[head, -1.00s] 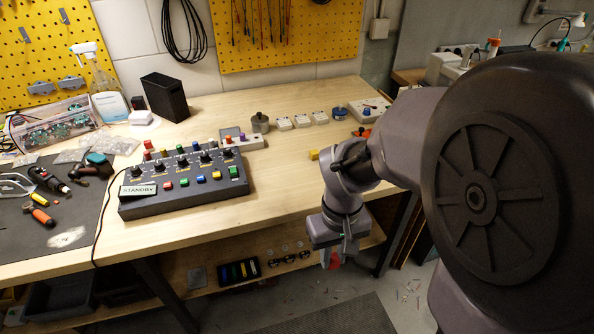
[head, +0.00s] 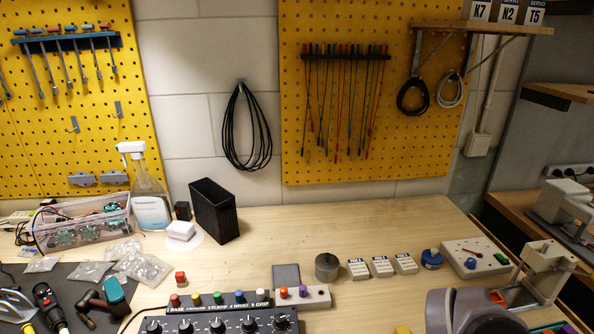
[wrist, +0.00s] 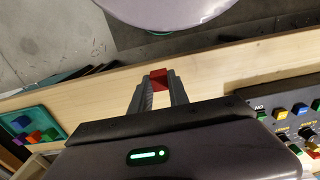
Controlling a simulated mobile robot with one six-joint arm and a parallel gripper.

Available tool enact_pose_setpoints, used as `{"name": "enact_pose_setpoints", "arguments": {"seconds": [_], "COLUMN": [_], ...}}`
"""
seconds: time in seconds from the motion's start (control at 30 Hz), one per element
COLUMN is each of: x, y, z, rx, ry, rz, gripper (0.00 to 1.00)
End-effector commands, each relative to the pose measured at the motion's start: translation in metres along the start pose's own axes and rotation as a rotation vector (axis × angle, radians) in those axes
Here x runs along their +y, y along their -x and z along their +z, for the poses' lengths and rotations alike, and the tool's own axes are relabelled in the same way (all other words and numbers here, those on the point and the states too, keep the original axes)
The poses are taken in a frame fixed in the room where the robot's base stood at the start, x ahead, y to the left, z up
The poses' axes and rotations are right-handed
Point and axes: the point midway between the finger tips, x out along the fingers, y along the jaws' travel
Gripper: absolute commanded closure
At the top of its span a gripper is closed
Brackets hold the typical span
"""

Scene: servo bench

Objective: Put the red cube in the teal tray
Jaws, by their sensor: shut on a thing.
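The red cube (wrist: 159,77) is between the fingertips of my gripper (wrist: 158,84) in the wrist view. The jaws are shut on it, and it is partly covered by the fingers. The teal tray (wrist: 43,113) is at the left of the wrist view, well apart from the cube. Several coloured blocks, among them purple and orange ones, lie in it. Its left part is cut off by the frame edge. My gripper, the held cube and the tray do not show in the head view.
In the wrist view, a dark control box (wrist: 285,108) with coloured buttons is at the right. In the head view, the wooden bench (head: 345,222) has clear room in the middle. A black bin (head: 213,211) and a grey cylinder (head: 327,267) stand on it.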

Motion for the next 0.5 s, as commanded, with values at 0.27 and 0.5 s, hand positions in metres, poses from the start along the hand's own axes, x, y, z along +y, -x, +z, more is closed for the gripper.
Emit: {"name": "enact_pose_setpoints", "arguments": {"seconds": [0.27,0.5], "x": [0.017,0.049], "y": [0.013,-0.015], "z": [-0.039,-0.113], "rx": [-0.013,0.001], "ry": [0.000,-0.001], "rz": [-0.004,0.000], "gripper": [1.00,1.00]}}
